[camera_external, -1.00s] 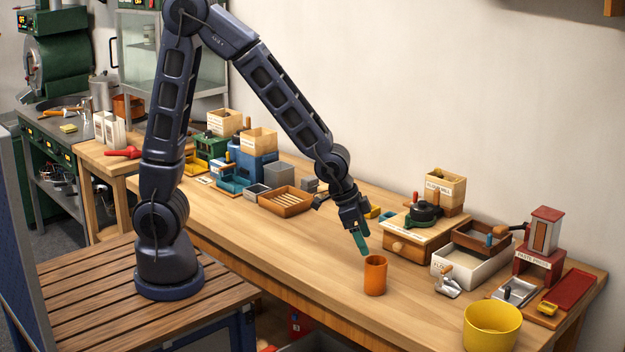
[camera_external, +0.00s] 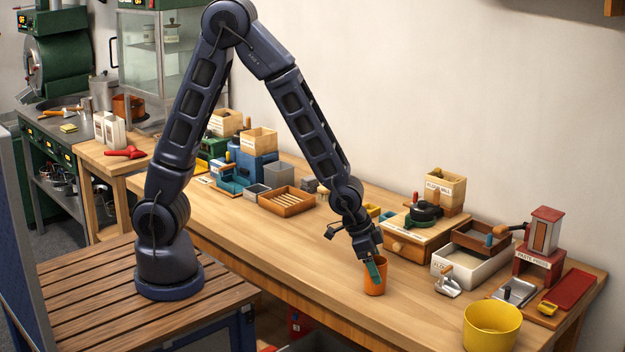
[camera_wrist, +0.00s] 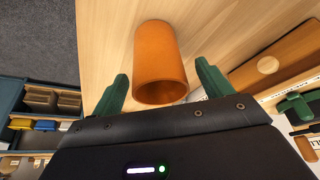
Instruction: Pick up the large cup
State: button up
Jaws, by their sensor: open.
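An orange cup (camera_external: 375,281) stands upright near the front edge of the wooden table. My gripper (camera_external: 374,268) is right over the cup, and one green finger overlaps the cup's upper part in the external view. In the wrist view, the orange cup (camera_wrist: 160,62) lies ahead of and between the two green fingers of my gripper (camera_wrist: 160,86). The fingers are spread wide, with a gap on both sides of the cup. Whether a finger touches the cup cannot be told from the external view.
A yellow bucket (camera_external: 492,327) stands at the front right corner of the table. A wooden mill (camera_external: 420,240), a white bin (camera_external: 468,277) and a metal scoop (camera_external: 448,283) lie right of the cup. The table left of the cup is clear.

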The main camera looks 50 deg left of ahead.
jog(key=shift+d+f, duration=0.1)
jog(key=shift+f, duration=0.1)
jog(key=c, duration=1.1)
jog(key=shift+r, duration=0.1)
